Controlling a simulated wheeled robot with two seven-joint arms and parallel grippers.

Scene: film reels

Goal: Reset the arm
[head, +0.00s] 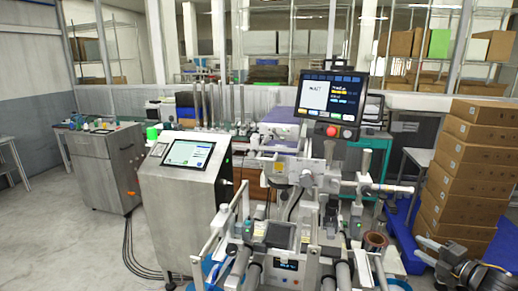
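My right gripper (484,274) is low in the bottom right corner of the head view, at the end of my dark grey arm. My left gripper is not in view. A copper-brown film reel (376,242) sits at the right side of the machine (285,235), to the left of my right gripper.
Stacked cardboard boxes (468,165) stand on a blue pallet (405,240) at the right. A steel cabinet with a screen (187,153) stands left of the machine. A monitor (331,97) rises above the machine. Another metal cabinet (103,165) stands far left.

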